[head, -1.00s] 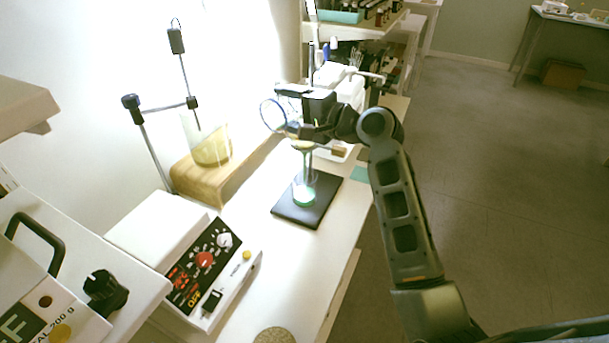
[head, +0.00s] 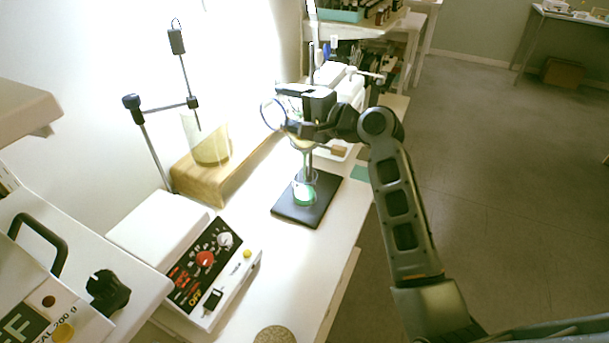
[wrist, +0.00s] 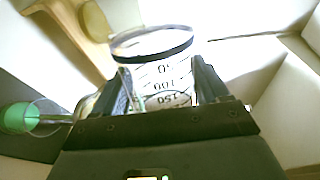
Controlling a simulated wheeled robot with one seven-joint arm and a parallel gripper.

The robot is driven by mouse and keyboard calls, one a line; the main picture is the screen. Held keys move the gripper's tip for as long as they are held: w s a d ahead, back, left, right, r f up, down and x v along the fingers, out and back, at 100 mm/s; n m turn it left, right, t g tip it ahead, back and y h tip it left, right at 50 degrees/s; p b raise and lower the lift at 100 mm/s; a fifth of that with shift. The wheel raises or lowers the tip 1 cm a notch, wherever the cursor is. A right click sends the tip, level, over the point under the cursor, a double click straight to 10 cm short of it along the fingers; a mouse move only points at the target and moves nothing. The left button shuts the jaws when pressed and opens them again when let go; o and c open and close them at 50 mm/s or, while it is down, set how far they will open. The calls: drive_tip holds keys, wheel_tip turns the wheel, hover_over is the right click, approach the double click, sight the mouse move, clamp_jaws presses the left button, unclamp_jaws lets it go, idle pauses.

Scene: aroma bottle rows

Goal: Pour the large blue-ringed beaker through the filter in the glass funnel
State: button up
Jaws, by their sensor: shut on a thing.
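My gripper (head: 292,112) is shut on the large clear beaker (head: 270,114), whose ring looks blue in the head view. In the wrist view the beaker (wrist: 165,72) sits between the fingers, with its dark-ringed rim away from the palm and graduation marks showing. The beaker is tipped well over, its mouth toward the left in the head view. The glass funnel (head: 303,145) is just below the gripper, partly hidden; I cannot make out its filter clearly. Under it, a glass vessel with green liquid (head: 304,193) stands on a black stand base (head: 325,204). I cannot see whether liquid is flowing.
A wooden block (head: 205,182) bears another beaker (head: 207,145) with yellowish contents, beside a metal rod with clamps (head: 165,106). A white hotplate-like device with knobs (head: 207,262) stands in front. White containers (head: 350,88) are behind the gripper. The floor at right is open.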

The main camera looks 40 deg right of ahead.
drive_tip(key=shift+d+r+p, duration=0.1)
drive_tip(key=shift+r+p, duration=0.05)
drive_tip(key=shift+p, duration=0.3)
idle(0.4)
idle(0.6)
drive_tip(key=shift+a+f+n+b, duration=0.35)
drive_tip(key=shift+f+n+b, duration=0.4)
drive_tip(key=shift+b, duration=0.35)
drive_tip(key=shift+a+r+n+h, duration=0.1)
drive_tip(key=shift+n+h, duration=0.2)
drive_tip(key=shift+n, duration=0.05)
drive_tip(key=shift+s+a+n+b, duration=0.1)
drive_tip(key=shift+a+n+b, duration=0.15)
drive_tip(key=shift+n+b, duration=0.35)
drive_tip(key=n+b, duration=0.1)
drive_tip(key=a+n+b, duration=0.1)
drive_tip(key=n, duration=0.1)
drive_tip(key=shift+a+h, duration=0.1)
drive_tip(key=shift+h, duration=0.2)
drive_tip(key=shift+a+n+b, duration=0.15)
drive_tip(key=shift+n+b, duration=0.15)
drive_tip(key=shift+n, duration=0.1)
